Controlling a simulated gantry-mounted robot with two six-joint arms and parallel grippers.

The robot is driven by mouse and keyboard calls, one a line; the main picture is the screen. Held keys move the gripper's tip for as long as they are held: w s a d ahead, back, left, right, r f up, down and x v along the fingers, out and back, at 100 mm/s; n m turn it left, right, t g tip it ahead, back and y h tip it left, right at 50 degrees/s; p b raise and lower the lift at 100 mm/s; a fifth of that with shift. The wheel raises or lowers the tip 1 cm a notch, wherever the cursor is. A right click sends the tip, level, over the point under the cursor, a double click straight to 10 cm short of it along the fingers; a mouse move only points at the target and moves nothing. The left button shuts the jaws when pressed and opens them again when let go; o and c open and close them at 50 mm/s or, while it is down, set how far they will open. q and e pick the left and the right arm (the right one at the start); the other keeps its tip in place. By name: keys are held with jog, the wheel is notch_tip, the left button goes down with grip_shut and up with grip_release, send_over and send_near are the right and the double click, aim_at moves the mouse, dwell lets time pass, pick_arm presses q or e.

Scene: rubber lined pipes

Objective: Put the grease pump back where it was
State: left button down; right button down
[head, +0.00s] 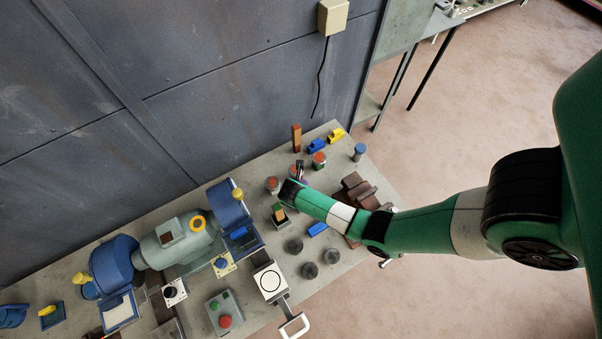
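I cannot tell for sure which of the small items on the workbench (345,278) is the grease pump. My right arm comes in from the right and reaches over the bench. Its dark end is beside the red-topped cans (272,184) and (319,160). The fingers of my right gripper (299,173) are small and mostly hidden by the wrist, so what they hold, if anything, does not show. My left gripper is not in view.
A blue and grey bench grinder (178,243) stands on the left. A white plate with a handle (269,281), a button box (224,313), dark round pucks (310,270), brown blocks (357,188) and a blue can (359,152) crowd the bench. A wall (230,90) rises behind.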

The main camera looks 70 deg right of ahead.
jog(key=shift+f, duration=0.35)
jog(key=shift+c, duration=0.2)
grip_release()
jog(key=p+v, duration=0.2)
jog(key=v, duration=0.9)
jog(key=shift+r, duration=0.3)
jog(key=shift+w+a, duration=0.15)
